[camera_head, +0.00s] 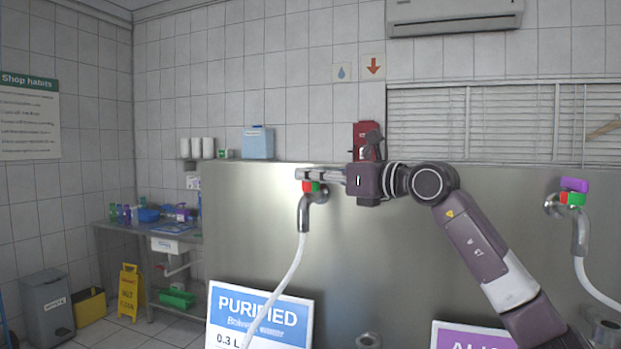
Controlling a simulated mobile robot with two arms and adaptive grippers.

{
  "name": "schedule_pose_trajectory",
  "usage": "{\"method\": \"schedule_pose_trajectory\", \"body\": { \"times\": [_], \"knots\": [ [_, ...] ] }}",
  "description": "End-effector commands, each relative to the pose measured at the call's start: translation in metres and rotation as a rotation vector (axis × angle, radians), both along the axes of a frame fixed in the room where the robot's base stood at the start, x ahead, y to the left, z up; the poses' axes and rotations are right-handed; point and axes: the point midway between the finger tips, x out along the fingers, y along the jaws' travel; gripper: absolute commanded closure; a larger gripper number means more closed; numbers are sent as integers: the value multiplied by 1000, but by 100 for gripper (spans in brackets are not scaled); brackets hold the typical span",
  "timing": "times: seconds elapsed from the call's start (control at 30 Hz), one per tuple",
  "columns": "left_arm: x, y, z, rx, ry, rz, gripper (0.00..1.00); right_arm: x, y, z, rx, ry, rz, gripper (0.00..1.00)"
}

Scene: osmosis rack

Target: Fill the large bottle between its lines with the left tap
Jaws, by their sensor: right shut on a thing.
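The left tap (305,212) is a metal spout on the steel panel, with red and green marks at its top. A white hose (287,285) runs down from its spout. My right gripper (308,175) reaches in from the right and is shut on the left tap's handle, which its fingers mostly hide. A blue sign (258,315) reading PURIFIED stands below. I cannot make out the large bottle or its lines. My left gripper is not in view.
The right tap (578,225) has a purple handle and its own white hose. A purple sign (470,337) stands at the bottom edge. The steel panel (250,225) is behind my right arm. A sink bench (125,231) and yellow floor sign (129,292) are at far left.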

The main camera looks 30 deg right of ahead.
Motion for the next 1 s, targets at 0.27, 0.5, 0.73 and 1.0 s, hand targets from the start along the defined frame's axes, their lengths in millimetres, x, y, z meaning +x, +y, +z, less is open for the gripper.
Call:
{"method": "schedule_pose_trajectory", "body": {
  "times": [0.27,0.5,0.73,1.0],
  "knots": [
    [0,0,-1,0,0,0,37,0,0,-1,1,0,-23,100],
    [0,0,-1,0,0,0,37,0,0,-1,1,0,-22,82],
    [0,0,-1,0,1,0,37,0,0,-1,1,-1,-21,73],
    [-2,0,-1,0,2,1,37,-9,-4,-1,1,-1,-23,73]
  ]
}}
